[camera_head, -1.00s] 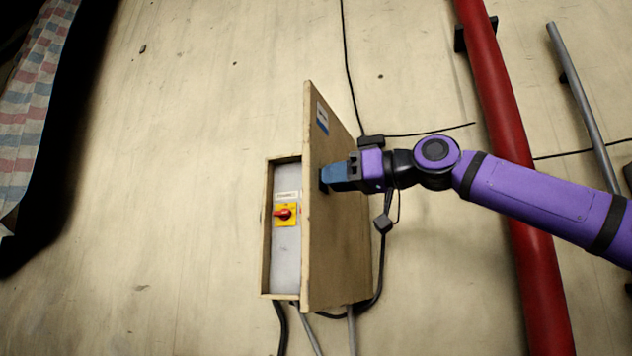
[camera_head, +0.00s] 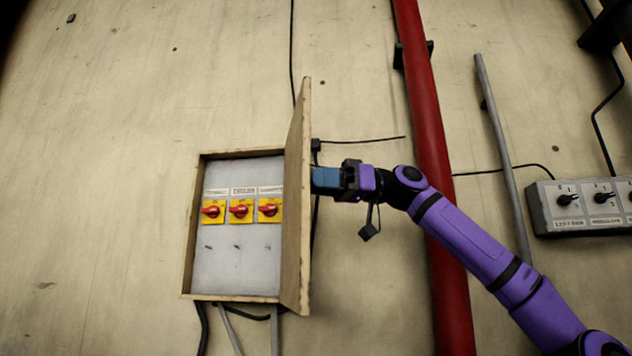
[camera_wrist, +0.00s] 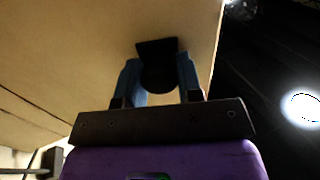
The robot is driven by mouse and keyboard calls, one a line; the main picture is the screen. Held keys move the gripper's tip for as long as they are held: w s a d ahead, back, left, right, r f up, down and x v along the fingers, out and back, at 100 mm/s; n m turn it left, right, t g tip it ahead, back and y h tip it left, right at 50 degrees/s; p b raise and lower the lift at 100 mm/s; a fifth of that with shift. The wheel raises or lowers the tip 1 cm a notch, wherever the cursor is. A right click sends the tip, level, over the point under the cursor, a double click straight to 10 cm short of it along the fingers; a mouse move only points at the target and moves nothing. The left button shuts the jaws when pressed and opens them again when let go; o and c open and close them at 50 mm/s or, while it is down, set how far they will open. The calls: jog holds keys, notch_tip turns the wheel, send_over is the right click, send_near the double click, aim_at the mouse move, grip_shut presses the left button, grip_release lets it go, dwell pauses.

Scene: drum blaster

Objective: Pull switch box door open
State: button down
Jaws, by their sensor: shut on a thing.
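The switch box (camera_head: 190,225) is mounted on the wall, with its wooden door (camera_head: 297,200) swung wide out on the right side and seen nearly edge-on. Inside are three red rotary switches on yellow plates (camera_head: 239,210). My gripper (camera_head: 318,180) is at the outer face of the door, on its right. In the wrist view, the blue fingers (camera_wrist: 160,75) are shut on a dark handle (camera_wrist: 157,48) fixed to the pale door face (camera_wrist: 80,45). The handle is hidden in the head view.
A red pipe (camera_head: 435,180) and a thin grey pipe (camera_head: 500,150) run down the wall right of the box, behind my arm. A grey control panel (camera_head: 580,208) is at the far right. Cables hang below the box.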

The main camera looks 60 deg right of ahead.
jog(key=shift+r, duration=0.1)
jog(key=c, duration=0.8)
grip_release()
jog(key=shift+d, duration=0.1)
jog(key=v, duration=1)
jog(key=shift+s+d, duration=0.25)
jog(key=shift+s, duration=0.05)
